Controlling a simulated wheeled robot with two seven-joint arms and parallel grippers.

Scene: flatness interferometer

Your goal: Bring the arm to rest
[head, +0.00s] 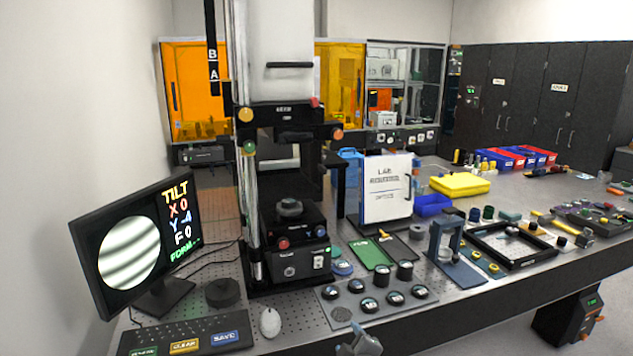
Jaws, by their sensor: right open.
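My right gripper (358,338) shows at the bottom edge of the head view, low and a little right of the middle. Only its grey tip part is in view. It is open, and I see nothing held in it. It is in front of the grey mat (338,313) with several dark round pieces, near the bench's front edge. The rest of the right arm is out of the picture. My left gripper is not in view.
The interferometer (290,259) stands tall behind the mat. A monitor (128,245) showing fringes, a keyboard (185,336) and a mouse (270,322) are at left. A blue stand (455,270) and black tray (514,262) are at right. Free floor lies beyond the bench's front edge.

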